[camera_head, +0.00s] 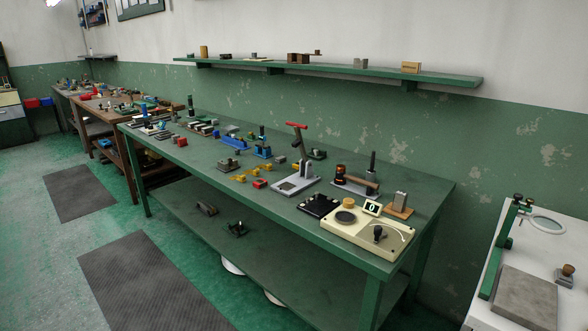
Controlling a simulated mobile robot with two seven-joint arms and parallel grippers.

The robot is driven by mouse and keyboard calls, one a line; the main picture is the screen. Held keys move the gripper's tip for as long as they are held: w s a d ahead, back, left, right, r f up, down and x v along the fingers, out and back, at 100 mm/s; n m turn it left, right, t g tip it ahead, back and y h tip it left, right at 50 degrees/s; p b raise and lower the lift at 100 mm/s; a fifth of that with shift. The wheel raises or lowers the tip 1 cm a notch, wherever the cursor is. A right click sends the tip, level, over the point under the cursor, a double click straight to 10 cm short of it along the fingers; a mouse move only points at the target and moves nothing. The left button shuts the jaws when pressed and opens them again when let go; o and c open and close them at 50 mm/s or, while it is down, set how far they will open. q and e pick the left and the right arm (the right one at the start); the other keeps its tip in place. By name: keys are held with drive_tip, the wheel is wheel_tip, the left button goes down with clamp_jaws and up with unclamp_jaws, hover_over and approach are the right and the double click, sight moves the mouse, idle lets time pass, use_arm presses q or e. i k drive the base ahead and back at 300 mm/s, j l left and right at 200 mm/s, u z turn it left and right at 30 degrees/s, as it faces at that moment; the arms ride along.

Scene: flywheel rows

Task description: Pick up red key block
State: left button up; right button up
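A small red block (260,184) lies on the top of the long green workbench (420,197), just in front of several small yellow pieces (240,178). It looks like the red key block, but it is too small to be sure. Another small red piece (182,142) sits further left on the same bench, among grey and dark parts. Neither of my grippers is in view.
Right of the red block stand a grey press with a red handle (296,125), a black pad (318,205) and a cream device with a dial (367,231). A wall shelf (340,69) runs above. A white table (484,318) stands at right.

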sight(259, 184)
drive_tip(key=i+j+z, duration=0.1)
drive_tip(key=z, duration=0.25)
drive_tip(key=i+j+z, duration=0.15)
drive_tip(key=z, duration=0.2)
drive_tip(key=i+j+z, duration=0.2)
drive_tip(key=z, duration=0.15)
drive_tip(key=i+j+z, duration=0.1)
drive_tip(key=i+j, duration=0.15)
drive_tip(key=j, duration=0.15)
drive_tip(key=i+j+z, duration=0.15)
drive_tip(key=j, duration=0.25)
